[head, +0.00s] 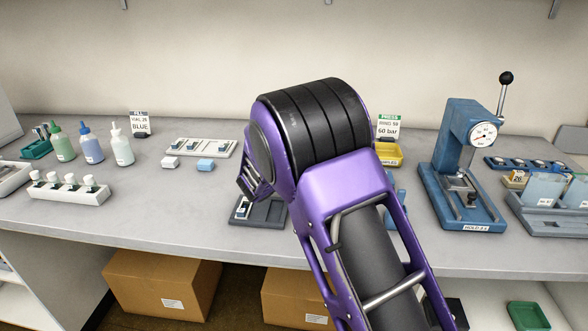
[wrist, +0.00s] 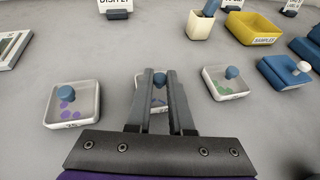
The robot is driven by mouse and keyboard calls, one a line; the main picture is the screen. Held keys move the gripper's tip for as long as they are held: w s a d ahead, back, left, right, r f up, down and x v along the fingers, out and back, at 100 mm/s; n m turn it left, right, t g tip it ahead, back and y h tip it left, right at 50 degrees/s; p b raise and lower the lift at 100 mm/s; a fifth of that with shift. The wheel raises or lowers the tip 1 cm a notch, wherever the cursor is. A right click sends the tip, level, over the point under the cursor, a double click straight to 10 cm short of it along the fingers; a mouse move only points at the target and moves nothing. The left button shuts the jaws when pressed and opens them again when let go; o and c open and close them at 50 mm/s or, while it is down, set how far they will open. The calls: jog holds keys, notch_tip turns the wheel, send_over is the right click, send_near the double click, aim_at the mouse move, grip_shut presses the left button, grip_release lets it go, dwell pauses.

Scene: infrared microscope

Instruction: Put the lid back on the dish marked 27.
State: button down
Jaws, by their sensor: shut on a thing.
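To the right is a similar dish (wrist: 226,92) with green spots and a blue knob. In the head view my arm hides the dishes and fingertips.
Beyond the dishes stand a cream cup (wrist: 199,27) with a blue item, a yellow tray (wrist: 249,34) marked SAMPLES, and a blue block (wrist: 280,72) with a white knob. A blue press (head: 463,165) stands right of my arm. Grey bench top is bare behind the left dish.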

jog(key=c, duration=0.7)
grip_release()
jog(key=o, duration=0.5)
jog(key=shift+c, duration=0.2)
jog(key=shift+r, duration=0.1)
jog(key=shift+r+p, duration=2.15)
jog(key=shift+r, duration=0.75)
grip_shut()
